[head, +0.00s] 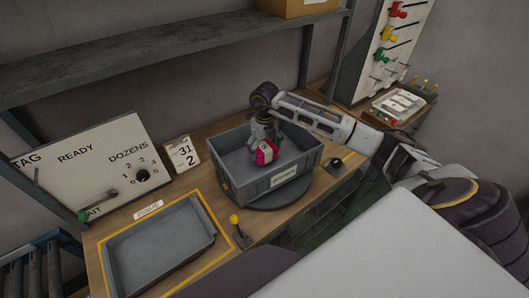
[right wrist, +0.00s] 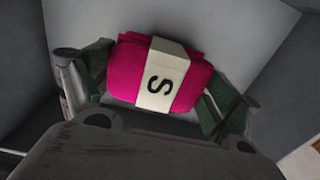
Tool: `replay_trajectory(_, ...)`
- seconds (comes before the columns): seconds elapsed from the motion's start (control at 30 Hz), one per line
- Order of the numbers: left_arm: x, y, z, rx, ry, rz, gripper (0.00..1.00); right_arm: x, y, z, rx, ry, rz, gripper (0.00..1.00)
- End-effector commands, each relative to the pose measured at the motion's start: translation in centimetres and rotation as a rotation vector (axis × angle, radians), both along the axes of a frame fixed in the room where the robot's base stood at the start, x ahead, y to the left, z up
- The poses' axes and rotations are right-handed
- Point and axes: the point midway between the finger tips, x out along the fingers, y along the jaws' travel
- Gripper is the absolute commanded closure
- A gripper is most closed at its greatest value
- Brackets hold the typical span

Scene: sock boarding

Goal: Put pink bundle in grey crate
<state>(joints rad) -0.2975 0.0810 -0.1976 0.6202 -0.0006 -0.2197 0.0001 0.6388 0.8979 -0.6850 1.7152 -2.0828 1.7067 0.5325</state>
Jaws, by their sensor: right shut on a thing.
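The pink bundle (head: 265,153) is a folded magenta knit with a white band. In the right wrist view the bundle (right wrist: 122,72) shows a black "S" on its band. My right gripper (head: 262,146) is shut on it, with green-padded fingers at its two sides in the wrist view. The grey crate (head: 284,178) stands on a dark round turntable (head: 290,196). The bundle is inside the crate's outline, and grey walls surround it in the wrist view. I cannot tell whether it touches the crate floor. My left gripper is not in view.
A grey tray (head: 205,246) lies inside a yellow outline at the front left. A yellow-knobbed lever (head: 236,224) and a black-knobbed lever (head: 336,162) flank the crate. A sign panel (head: 75,165) and number cards (head: 183,154) stand behind. A shelf (head: 150,50) runs above.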

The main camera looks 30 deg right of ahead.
Motion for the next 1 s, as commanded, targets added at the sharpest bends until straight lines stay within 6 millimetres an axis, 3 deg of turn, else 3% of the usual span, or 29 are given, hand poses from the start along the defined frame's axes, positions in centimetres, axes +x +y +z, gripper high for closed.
replay_trajectory(0.23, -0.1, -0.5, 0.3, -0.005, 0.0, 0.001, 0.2, 0.0, 0.0, -2.2, 0.0, 0.0, -0.001, 0.37)
replay_trajectory(0.73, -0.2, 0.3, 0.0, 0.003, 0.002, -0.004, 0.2, 0.0, 0.0, -2.7, 0.0, -0.001, -0.001, 0.37)
replay_trajectory(0.77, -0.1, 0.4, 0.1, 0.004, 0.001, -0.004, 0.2, 0.0, 0.0, -2.7, 0.0, -0.001, -0.001, 0.07)
replay_trajectory(0.8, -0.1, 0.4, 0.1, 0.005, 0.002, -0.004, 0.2, 0.0, 0.0, -2.6, 0.0, -0.001, -0.001, 0.02)
replay_trajectory(1.0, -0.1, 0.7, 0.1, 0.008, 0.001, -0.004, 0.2, 0.0, 0.0, -2.6, 0.0, -0.001, -0.001, 0.0)
